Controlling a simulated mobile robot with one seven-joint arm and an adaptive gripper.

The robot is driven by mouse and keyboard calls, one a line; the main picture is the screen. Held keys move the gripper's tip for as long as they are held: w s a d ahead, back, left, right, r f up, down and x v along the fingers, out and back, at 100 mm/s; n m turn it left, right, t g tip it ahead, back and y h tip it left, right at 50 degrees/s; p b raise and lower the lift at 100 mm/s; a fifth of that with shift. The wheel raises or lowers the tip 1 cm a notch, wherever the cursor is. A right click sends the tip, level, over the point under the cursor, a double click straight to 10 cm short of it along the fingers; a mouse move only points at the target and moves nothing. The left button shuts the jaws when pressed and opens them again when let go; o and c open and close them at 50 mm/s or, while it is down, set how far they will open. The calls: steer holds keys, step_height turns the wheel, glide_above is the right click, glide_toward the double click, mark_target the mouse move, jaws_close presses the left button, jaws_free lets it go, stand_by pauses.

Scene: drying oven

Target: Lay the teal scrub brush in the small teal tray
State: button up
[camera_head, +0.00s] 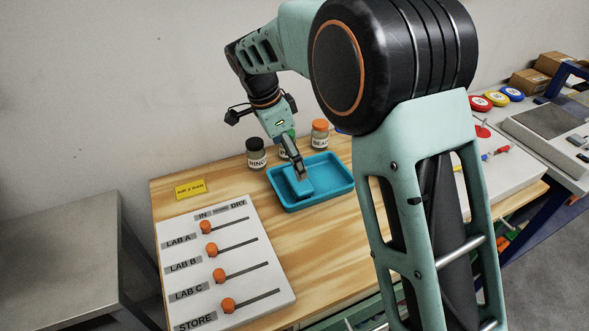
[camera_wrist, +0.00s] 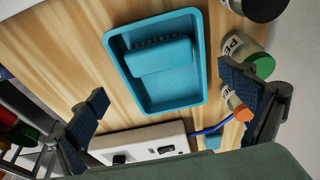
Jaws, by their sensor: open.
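The small teal tray (camera_head: 341,189) stands on the wooden table; it also shows in the wrist view (camera_wrist: 196,98). The teal scrub brush (camera_head: 305,187) lies inside it, towards the left end in the head view. In the wrist view the brush (camera_wrist: 165,60) lies across the tray's upper part, with a dark row of bristles along one long side. My gripper (camera_head: 300,172) is above the tray and brush. In the wrist view its two fingers (camera_wrist: 163,85) are wide apart with nothing between them, and the brush is clear of both.
Several lidded jars stand behind the tray, among them a black-lidded one (camera_head: 256,153) and an orange-lidded one (camera_head: 320,133). A white slider panel (camera_head: 225,265) with orange knobs lies at the front left. A yellow label (camera_head: 191,189) is at the table's left edge.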

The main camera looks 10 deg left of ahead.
steer(key=v, duration=0.5)
steer(key=shift+w+d+r, duration=0.1)
